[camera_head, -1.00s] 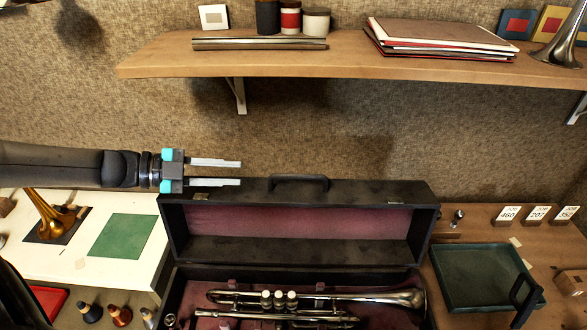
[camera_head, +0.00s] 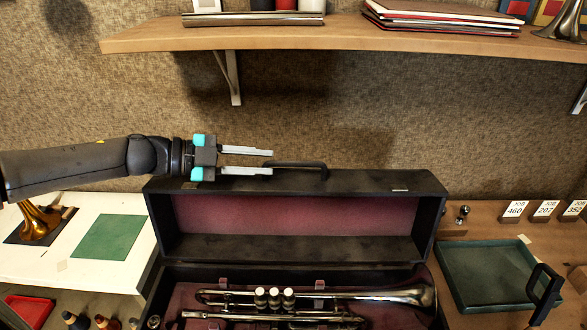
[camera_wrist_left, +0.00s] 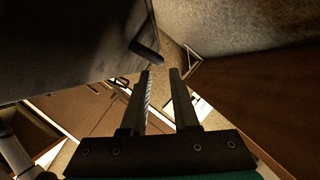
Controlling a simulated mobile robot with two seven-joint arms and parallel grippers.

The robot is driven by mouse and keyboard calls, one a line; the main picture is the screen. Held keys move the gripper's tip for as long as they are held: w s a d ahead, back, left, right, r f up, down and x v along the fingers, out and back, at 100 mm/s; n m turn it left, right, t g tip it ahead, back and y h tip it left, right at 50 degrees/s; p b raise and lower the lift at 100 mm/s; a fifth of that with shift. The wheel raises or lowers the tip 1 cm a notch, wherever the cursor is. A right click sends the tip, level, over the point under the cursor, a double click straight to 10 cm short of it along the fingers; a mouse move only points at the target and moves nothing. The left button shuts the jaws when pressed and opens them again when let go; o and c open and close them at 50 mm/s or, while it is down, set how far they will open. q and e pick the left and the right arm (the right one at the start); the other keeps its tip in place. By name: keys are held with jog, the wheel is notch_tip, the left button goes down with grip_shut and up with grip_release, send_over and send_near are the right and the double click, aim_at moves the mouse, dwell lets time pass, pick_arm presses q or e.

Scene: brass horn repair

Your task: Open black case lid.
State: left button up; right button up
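The black case (camera_head: 300,254) stands open in the head view, its lid (camera_head: 390,181) raised upright at the back, with dark red lining showing inside. A black handle (camera_head: 300,163) is on the lid's top edge. A silver trumpet (camera_head: 330,298) lies in the case's lower half. My left gripper (camera_head: 272,162) is open at the lid's top edge, its fingertips close to the handle's left end. Whether they touch it, I cannot tell. In the left wrist view, the open fingers (camera_wrist_left: 162,72) have nothing between them, and the handle (camera_wrist_left: 146,50) is just beyond them. My right gripper does not show.
A wooden shelf (camera_head: 350,42) with folders (camera_head: 440,18) hangs on the wall above. A green tray (camera_head: 487,275) and number cards (camera_head: 544,208) are at right. A white table with a green mat (camera_head: 108,237) and brass bell (camera_head: 38,222) is at left.

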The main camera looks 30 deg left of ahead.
aim_at(288, 163)
pick_arm(q)
jog(key=shift+x, duration=1.05)
jog(key=p+x, duration=0.1)
jog(key=x, duration=0.2)
jog(key=shift+w+d, duration=0.1)
jog(key=shift+p+x, duration=0.3)
jog(key=shift+x, duration=0.7)
grip_shut()
jog(key=shift+f, duration=0.1)
